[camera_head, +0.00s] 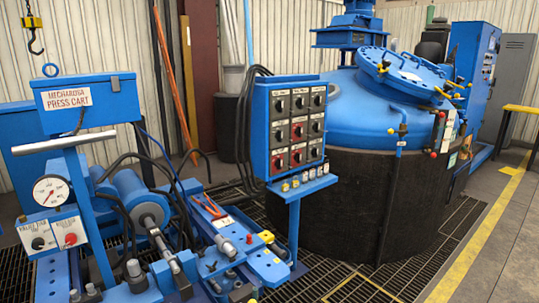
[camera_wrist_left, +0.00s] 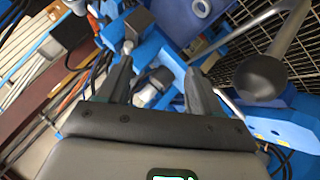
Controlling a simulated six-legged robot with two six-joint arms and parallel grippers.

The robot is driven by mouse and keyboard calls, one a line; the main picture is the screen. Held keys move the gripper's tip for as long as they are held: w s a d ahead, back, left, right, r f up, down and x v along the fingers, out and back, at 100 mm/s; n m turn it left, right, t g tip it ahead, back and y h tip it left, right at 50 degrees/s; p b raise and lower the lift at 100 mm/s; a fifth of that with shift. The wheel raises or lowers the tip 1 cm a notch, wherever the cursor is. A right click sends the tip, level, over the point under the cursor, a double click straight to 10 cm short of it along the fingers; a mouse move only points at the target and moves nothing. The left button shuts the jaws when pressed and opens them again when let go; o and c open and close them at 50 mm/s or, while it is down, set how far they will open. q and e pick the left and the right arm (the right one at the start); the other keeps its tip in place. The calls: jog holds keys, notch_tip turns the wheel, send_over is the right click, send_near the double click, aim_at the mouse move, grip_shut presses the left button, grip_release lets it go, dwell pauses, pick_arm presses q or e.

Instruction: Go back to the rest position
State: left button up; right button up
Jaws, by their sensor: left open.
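My left gripper (camera_wrist_left: 158,72) shows in the left wrist view with its two dark fingers spread apart. Nothing is clamped between them. Blue and grey machine parts (camera_wrist_left: 155,86) show behind the gap; whether a finger touches any of them, I cannot tell. Neither gripper shows in the head view. My right gripper is in no view.
The blue press cart (camera_head: 85,95), with a gauge (camera_head: 51,190) and knobs, stands at the left. A switch panel (camera_head: 296,125) on a post stands in the middle. The pit furnace (camera_head: 350,195) is behind it, with dark grating (camera_head: 440,245) around.

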pick_arm(q)
jog(key=s+d+f+m+g+h+p, duration=0.1)
jog(key=s+d+m+g+h+p, duration=0.1)
jog(key=s+d, duration=0.4)
jog(key=s+d+f+m+g+h+p, duration=0.2)
jog(key=s+d+m+g, duration=0.2)
jog(key=s, duration=1.2)
jog(key=s+d+f+m+g+h+p, duration=0.1)
jog(key=s+d+m+g+h+p, duration=0.1)
jog(key=s+d, duration=0.6)
jog(key=s+m+g+p, duration=0.1)
jog(key=s, duration=0.2)
jog(key=shift+s+d+f+m+g, duration=0.15)
jog(key=shift+s+d+m+g, duration=0.25)
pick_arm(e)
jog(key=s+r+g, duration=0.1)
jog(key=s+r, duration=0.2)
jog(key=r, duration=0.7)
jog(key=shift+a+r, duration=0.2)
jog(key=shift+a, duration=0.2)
